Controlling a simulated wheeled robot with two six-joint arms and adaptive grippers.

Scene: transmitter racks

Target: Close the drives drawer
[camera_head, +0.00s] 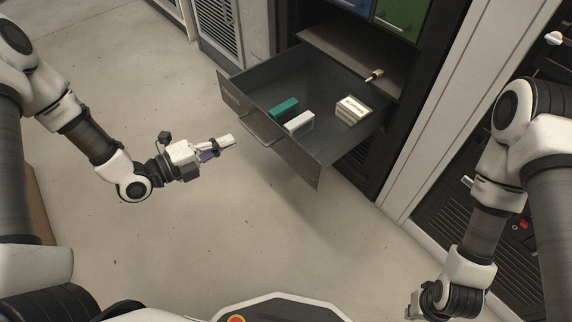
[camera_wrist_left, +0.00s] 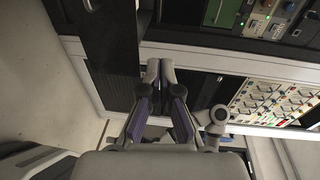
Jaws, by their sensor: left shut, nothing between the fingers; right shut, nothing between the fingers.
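The dark grey drawer (camera_head: 300,160) is pulled well out of the rack in the head view. Its front panel has a bar handle and a small label. Inside lie a teal block (camera_head: 284,107), a white block (camera_head: 299,122) and a white labelled box (camera_head: 352,110). My left gripper (camera_head: 230,141) is shut and empty, just left of the drawer front, with a gap visible to the handle. In the left wrist view its closed fingertips (camera_wrist_left: 160,72) are beside a dark panel (camera_wrist_left: 112,45), likely the drawer front. My right wrist shows at the bottom right; its fingers are out of frame.
Blue (camera_head: 352,5) and green (camera_head: 399,18) drawer fronts sit above the opening. Pale cabinets flank the dark rack. The floor (camera_head: 240,220) before the drawer is clear.

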